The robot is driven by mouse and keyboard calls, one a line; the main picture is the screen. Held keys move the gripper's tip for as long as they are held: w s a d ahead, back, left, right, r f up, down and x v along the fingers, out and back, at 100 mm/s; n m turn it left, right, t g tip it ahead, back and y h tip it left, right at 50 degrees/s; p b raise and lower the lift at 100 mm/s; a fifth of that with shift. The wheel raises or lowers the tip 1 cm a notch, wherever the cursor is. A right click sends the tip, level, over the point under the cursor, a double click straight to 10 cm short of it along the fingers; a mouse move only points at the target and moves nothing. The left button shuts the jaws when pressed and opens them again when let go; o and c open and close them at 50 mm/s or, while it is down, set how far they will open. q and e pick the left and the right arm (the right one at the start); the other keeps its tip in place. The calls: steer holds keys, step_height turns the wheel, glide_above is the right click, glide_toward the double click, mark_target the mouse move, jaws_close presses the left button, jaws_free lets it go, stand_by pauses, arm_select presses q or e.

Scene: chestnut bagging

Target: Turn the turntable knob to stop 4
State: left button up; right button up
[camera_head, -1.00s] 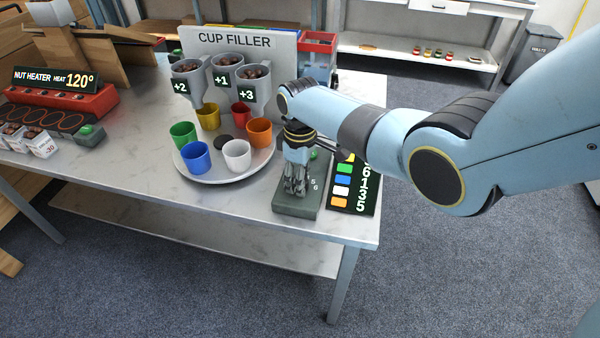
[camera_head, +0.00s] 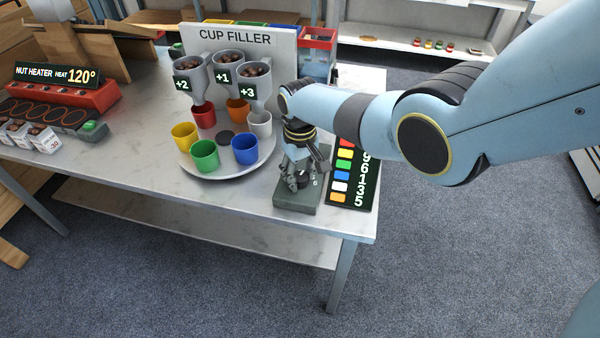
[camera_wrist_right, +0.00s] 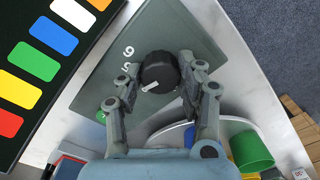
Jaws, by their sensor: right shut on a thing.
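The turntable (camera_head: 222,173) is a pale round disc carrying several coloured cups. Its black knob (camera_wrist_right: 159,70) with a white pointer sits on a dark green-grey base (camera_head: 297,200). My right gripper (camera_head: 299,180) is over the base, pointing down, and is shut on the knob. In the wrist view its two fingers (camera_wrist_right: 155,86) flank the knob. The white pointer faces lower left in that view. The digits 6 and 5 show beside the knob; the left finger may hide other digits. My left gripper is in no view.
A dark order board (camera_head: 356,178) with coloured squares and digits stands right beside the base. The cup filler (camera_head: 249,41) with its chutes is behind the turntable. The red nut heater (camera_head: 60,102) is at the left. The table's front middle is clear.

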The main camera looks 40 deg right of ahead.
mark_target(300, 176)
stand_by(0.4)
steer(key=o, duration=1.2)
steer(key=shift+c, duration=0.2)
step_height(300, 176, up, 12)
steer(key=shift+s, duration=0.1)
